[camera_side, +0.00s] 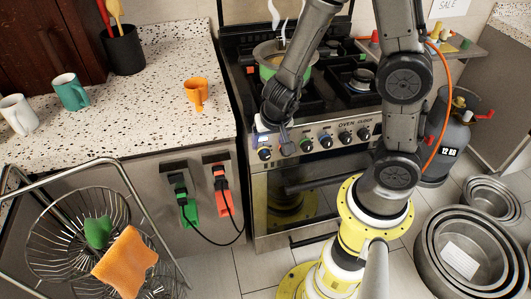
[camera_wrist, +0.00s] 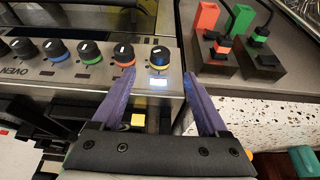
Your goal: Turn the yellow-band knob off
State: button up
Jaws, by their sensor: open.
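The stove's control panel (camera_wrist: 105,78) carries a row of dark knobs with coloured bands. In the side view my gripper (camera_side: 264,128) is at the panel's left end, partly hiding the knobs there.
The counter (camera_side: 150,110) at left holds mugs and a utensil holder (camera_side: 123,50). Green (camera_side: 188,207) and red (camera_side: 222,185) plugs hang on the cabinet front. A gas bottle (camera_side: 447,135) stands at right.

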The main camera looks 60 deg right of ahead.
aim_at(260, 156)
jog(key=shift+x, duration=4.5)
grip_shut()
jog(key=shift+a+g+h, duration=0.1)
jog(key=shift+g+h, duration=0.2)
jog(key=shift+w+a+f+n+g+h, duration=0.1)
jog(key=shift+n+g+h, duration=0.1)
jog(key=shift+g+h, duration=0.35)
jog(key=shift+w+a+r+n+g+h, duration=0.1)
jog(key=shift+n+g+h, duration=0.1)
jog(key=shift+g+h, duration=0.35)
jog(key=shift+w+a+f+n+g+h, duration=0.1)
jog(key=shift+w+n+g+h, duration=0.1)
jog(key=shift+g+h, duration=0.35)
jog(key=g+h, duration=0.2)
jog(key=h, duration=0.1)
jog(key=shift+a+f+n, duration=0.1)
jog(key=shift+f+n, duration=0.1)
jog(key=shift+n, duration=0.2)
jog(key=shift+w+n+g+h, duration=0.15)
jog(key=shift+n+g+h, duration=0.15)
jog(key=shift+g+h, duration=0.45)
